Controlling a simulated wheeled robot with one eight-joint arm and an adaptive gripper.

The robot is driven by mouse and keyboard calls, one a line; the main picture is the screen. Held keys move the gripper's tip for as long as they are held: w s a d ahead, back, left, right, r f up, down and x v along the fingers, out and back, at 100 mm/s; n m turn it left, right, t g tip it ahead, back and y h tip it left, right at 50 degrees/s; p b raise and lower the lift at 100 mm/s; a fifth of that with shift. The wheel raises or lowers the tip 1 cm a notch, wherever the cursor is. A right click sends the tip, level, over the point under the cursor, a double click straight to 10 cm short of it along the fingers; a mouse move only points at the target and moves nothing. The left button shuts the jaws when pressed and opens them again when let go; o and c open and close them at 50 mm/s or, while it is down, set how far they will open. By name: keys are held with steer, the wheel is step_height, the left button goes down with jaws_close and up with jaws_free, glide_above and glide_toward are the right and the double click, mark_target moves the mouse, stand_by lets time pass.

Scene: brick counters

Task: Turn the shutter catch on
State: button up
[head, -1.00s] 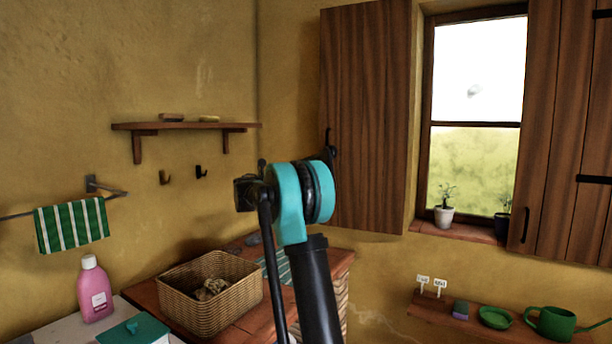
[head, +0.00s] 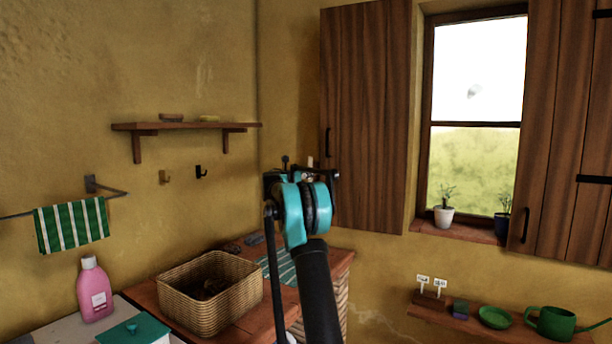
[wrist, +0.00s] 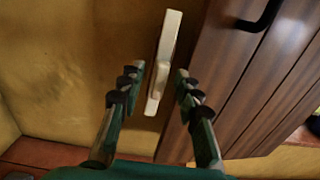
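The shutter catch (wrist: 167,45) is a long cream piece on the yellow wall, beside the edge of the brown wooden shutter (wrist: 218,60). It stands tilted slightly in the wrist view, with a raised part near its middle. My gripper (wrist: 159,80) is open, one finger on each side of the lower part of the catch, with visible gaps. In the head view, a small pale bit that looks like the catch (head: 310,162) shows just above my arm, left of the left shutter (head: 370,110). My arm hides the rest there, and most of the gripper.
A black handle (wrist: 262,14) stands out from the shutter. A wall shelf (head: 185,126) and hooks are to the left. The window (head: 478,110) is to the right.

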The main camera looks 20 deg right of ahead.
jaws_close()
stand_by(0.3)
steer(key=shift+n, duration=0.4)
steer(key=shift+w+a+f+n, duration=0.1)
steer(key=shift+n, duration=3.75)
steer(key=shift+w+a+f+n, duration=0.1)
steer(key=shift+n, duration=3.75)
